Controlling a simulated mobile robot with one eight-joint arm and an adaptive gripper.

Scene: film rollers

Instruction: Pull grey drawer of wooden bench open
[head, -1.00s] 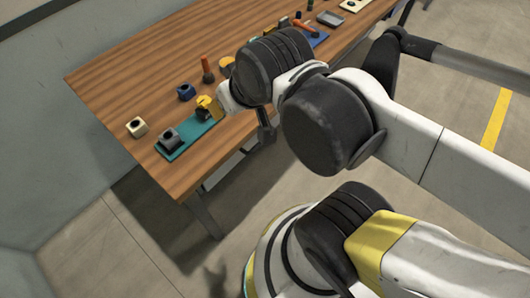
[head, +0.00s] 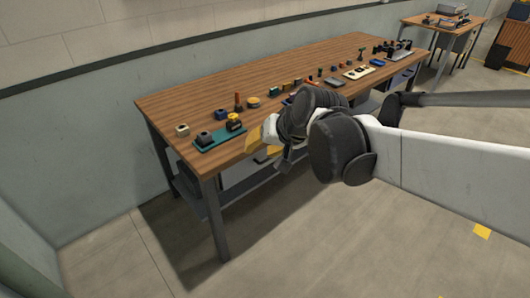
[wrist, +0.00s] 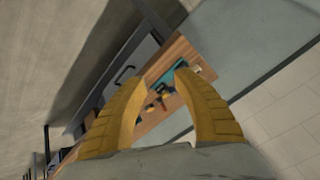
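The wooden bench (head: 225,92) stands against the wall with its long front edge towards me. In the wrist view a grey drawer front (wrist: 112,94) with a dark bar handle (wrist: 124,74) shows under the bench top (wrist: 177,52), left of the fingers; it looks closed. My gripper (wrist: 162,74) is open, its two yellow fingers apart with nothing between them. In the head view my gripper (head: 258,142) is in front of the bench's front edge, apart from the handle. My arm hides much of the bench front there.
A teal base with dark and yellow parts (head: 218,137) lies near the bench's left end. Several small parts and tools line the top. A grey lower shelf (head: 240,185) and legs (head: 215,220) stand below. The floor in front is clear. A second table (head: 445,22) stands far right.

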